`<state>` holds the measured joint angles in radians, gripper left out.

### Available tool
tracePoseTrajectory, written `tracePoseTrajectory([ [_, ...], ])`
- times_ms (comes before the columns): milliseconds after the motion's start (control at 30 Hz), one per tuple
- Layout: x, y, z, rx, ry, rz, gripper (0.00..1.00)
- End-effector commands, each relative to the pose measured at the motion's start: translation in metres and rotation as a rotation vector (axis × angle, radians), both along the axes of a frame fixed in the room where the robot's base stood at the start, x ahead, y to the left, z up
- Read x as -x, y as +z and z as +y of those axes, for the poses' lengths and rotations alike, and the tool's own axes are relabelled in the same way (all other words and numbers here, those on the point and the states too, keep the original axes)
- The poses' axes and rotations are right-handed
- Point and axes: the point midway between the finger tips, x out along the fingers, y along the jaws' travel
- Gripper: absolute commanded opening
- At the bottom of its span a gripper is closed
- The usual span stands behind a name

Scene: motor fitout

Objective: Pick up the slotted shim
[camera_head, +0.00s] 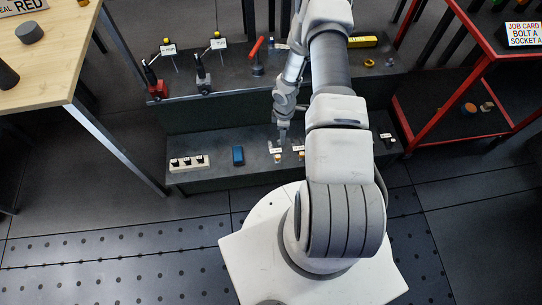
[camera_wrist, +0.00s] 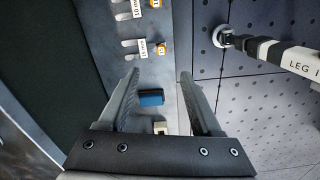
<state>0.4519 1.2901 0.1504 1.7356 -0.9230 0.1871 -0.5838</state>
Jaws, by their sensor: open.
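My gripper (camera_head: 283,138) is above the lower shelf near the small labelled parts. In the wrist view my gripper (camera_wrist: 159,74) is open, with nothing between its fingers. A small pale piece (camera_wrist: 130,43), which looks like a slotted shim, lies beside a white size label (camera_wrist: 142,48), beyond the fingertips. A similar pale piece (camera_wrist: 122,16) lies farther up the picture by another label (camera_wrist: 136,9). I cannot tell which is the slotted shim. In the head view my arm hides part of this row.
A blue block (camera_wrist: 151,98) lies on the lower shelf, left of my gripper in the head view. A white strip with dark parts (camera_head: 188,163) is farther left. The upper shelf (camera_head: 230,85) holds levers. A wooden table (camera_head: 50,75) is at left, a red-framed rack (camera_head: 440,142) at right.

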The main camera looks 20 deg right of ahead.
Motion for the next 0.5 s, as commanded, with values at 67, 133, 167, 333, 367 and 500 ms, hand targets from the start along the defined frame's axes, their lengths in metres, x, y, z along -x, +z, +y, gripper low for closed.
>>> tracePoseTrajectory([
  [67,0.002,-0.009,0.001,-0.007,0.006,0.002,0.66],
  [133,0.003,-0.018,0.002,-0.008,0.009,0.004,0.66],
  [167,0.004,-0.023,0.002,-0.008,0.009,0.005,0.66],
  [333,0.004,-0.06,0.002,-0.008,0.007,0.006,0.66],
  [367,0.004,-0.066,0.002,-0.007,0.007,0.005,0.66],
  [500,0.003,-0.096,0.002,-0.007,0.008,0.004,0.66],
])
